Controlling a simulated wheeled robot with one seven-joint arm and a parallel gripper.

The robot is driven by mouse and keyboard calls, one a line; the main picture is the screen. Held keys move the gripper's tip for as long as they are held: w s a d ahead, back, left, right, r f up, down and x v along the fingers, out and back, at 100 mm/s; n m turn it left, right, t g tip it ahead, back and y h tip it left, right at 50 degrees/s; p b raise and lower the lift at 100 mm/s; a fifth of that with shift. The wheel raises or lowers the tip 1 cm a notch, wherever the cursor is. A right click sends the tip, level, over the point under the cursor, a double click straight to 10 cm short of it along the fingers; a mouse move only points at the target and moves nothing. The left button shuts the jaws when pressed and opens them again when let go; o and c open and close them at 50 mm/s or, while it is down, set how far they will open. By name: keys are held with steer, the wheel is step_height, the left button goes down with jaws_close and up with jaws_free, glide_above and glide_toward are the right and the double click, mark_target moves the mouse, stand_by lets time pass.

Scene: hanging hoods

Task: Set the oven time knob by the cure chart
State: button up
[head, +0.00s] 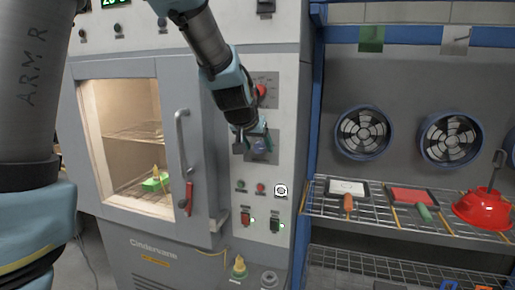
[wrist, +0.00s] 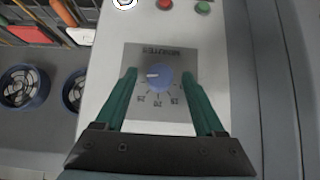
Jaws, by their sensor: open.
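The time knob (wrist: 161,79) is blue with a white pointer mark and sits on a grey plate (wrist: 140,112) lettered MINUTES. The wrist view is upside down; there the pointer lies toward the left of the picture, and the dial numbers are too small to read surely. My gripper (wrist: 158,72) is open, its green fingers either side of the knob with gaps showing. In the head view my gripper (head: 252,140) is in front of the lower plate on the oven panel and partly hides the knob. I cannot make out a cure chart.
A red knob (head: 261,90) is on the plate above. Lit buttons and switches (head: 275,223) are below. The oven door handle (head: 183,150) stands out at left.

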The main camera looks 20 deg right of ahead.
steer(key=shift+c, duration=0.3)
jaws_close()
stand_by(0.3)
